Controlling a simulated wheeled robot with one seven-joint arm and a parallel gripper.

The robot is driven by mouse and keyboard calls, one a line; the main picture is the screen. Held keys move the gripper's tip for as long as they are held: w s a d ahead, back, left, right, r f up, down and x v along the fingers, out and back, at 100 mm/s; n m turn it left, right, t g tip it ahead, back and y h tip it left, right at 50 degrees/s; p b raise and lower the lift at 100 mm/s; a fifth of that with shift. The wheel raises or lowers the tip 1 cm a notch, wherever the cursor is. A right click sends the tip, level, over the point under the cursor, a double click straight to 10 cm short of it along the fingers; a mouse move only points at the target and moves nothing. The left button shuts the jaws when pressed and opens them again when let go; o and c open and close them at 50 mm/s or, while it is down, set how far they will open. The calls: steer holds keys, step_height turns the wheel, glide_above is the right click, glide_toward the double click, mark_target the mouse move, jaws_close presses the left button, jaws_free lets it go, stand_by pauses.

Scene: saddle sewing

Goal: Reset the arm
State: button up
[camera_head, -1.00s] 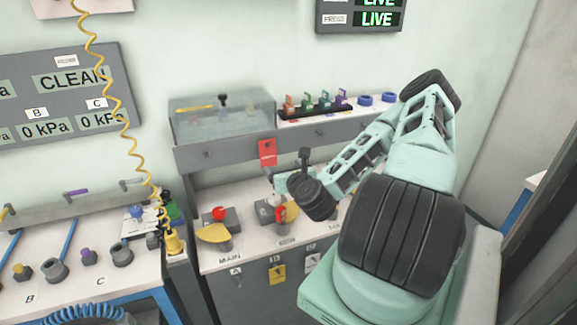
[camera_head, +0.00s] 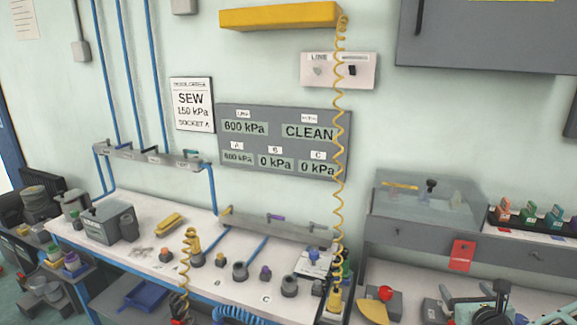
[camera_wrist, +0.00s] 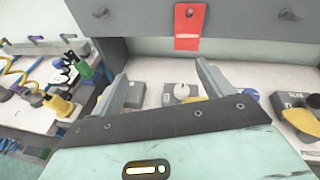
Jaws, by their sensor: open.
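My gripper (camera_wrist: 163,90) shows in the wrist view with its two grey fingers spread apart and nothing between them. It hangs in front of the right-hand bench, facing the grey drawer front with the red tag (camera_wrist: 189,27). A grey block with a white knob (camera_wrist: 181,91) lies beyond the fingers on the bench top. In the head view only a part of my arm (camera_head: 492,305) shows at the lower right edge, and the fingers cannot be made out there. The red tag also shows in the head view (camera_head: 462,254).
A pressure panel (camera_head: 285,143) reads CLEAN, with 600 kPa on the first gauge. The left bench (camera_head: 195,272) carries several fittings and a valve rail (camera_head: 280,226). A yellow coiled hose (camera_head: 338,200) hangs between the benches. A clear-lidded case (camera_head: 425,205) stands on the right bench.

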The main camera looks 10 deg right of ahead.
steer(key=w+a+f+n+g+y+b, duration=0.2)
steer(key=a+n+y, duration=0.3)
steer(key=a+n, duration=0.45)
steer(key=w+a+f+n+g+y+b, duration=0.2)
steer(key=a+f+n+g+y, duration=0.15)
steer(key=a+n, duration=0.6)
steer(key=s+a+r+n+g+b, duration=0.3)
steer(key=s+a+n+g+b, duration=0.15)
steer(key=a+n, duration=0.7)
steer(key=s+a+r+n+g+h+b, duration=0.1)
steer(key=s+a+r+n+g+b, duration=0.1)
steer(key=s+n, duration=0.6)
steer(key=s+a+r+n+g+h+b, duration=0.1)
steer(key=s+a+r+n, duration=0.4)
steer(key=s+n, duration=0.3)
steer(key=shift+s+r+g+b, duration=0.4)
steer(key=shift+s, duration=0.75)
steer(key=shift+a, duration=0.1)
steer(key=shift+c, duration=0.3)
